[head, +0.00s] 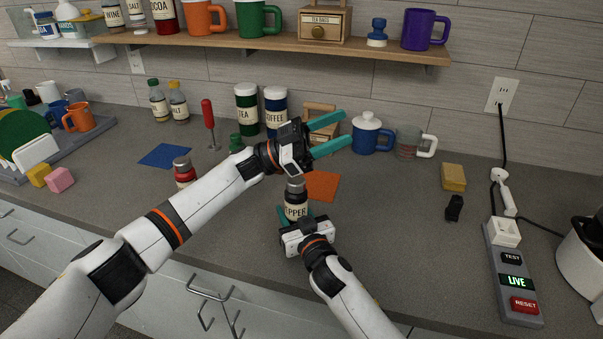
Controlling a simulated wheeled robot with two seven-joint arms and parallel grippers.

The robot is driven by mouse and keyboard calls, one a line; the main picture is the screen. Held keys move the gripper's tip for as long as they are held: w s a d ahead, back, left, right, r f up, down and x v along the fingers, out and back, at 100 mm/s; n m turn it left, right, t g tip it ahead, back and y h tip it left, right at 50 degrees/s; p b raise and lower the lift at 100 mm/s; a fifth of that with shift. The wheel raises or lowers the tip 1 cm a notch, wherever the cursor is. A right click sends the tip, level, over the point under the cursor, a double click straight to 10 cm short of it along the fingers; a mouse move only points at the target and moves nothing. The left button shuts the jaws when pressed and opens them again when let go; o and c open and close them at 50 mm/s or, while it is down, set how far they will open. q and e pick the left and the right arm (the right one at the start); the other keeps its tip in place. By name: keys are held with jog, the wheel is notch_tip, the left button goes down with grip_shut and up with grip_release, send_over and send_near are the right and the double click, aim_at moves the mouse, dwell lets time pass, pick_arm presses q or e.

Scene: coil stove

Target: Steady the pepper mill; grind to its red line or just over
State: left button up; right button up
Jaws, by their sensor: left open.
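The pepper mill (296,207) stands upright on the grey counter, with a dark cap and a pale label reading "PEPPER". My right gripper (296,213) is low at its near side, with teal fingers on both sides of the body, apparently shut on it. My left gripper (346,128) is open and empty above and behind the mill, its teal fingers pointing right, apart from the cap. No red line on the mill can be made out in this view.
An orange mat (322,186) lies behind the mill. A red-lidded jar (184,172) and blue mat (164,156) are to the left. Tea (246,110) and coffee (275,112) canisters and a blue lidded mug (371,134) stand behind.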

pick_arm(q)
jog(key=n+t+h, duration=0.1)
jog(key=n+t, duration=0.2)
jog(key=t, duration=0.2)
jog(key=n+t+y, duration=1.2)
jog(key=n+t, duration=0.1)
jog(key=t, duration=0.2)
send_over(301, 177)
jog(key=s+a, duration=0.1)
jog(key=f, duration=0.5)
jog(key=shift+s+a+f, duration=0.1)
jog(key=shift+a+f, duration=0.1)
jog(key=shift+f, duration=0.1)
jog(key=s+a+f+m+g+y, duration=0.2)
jog(key=s+a+f+g, duration=0.2)
jog(key=s+a+f, duration=0.3)
jog(key=x, duration=0.4)
jog(key=d+x, duration=0.1)
jog(key=x, duration=0.3)
jog(key=s+r+x, duration=0.1)
jog(key=x, duration=0.3)
jog(key=shift+w+d, duration=0.1)
jog(key=shift+d, duration=0.1)
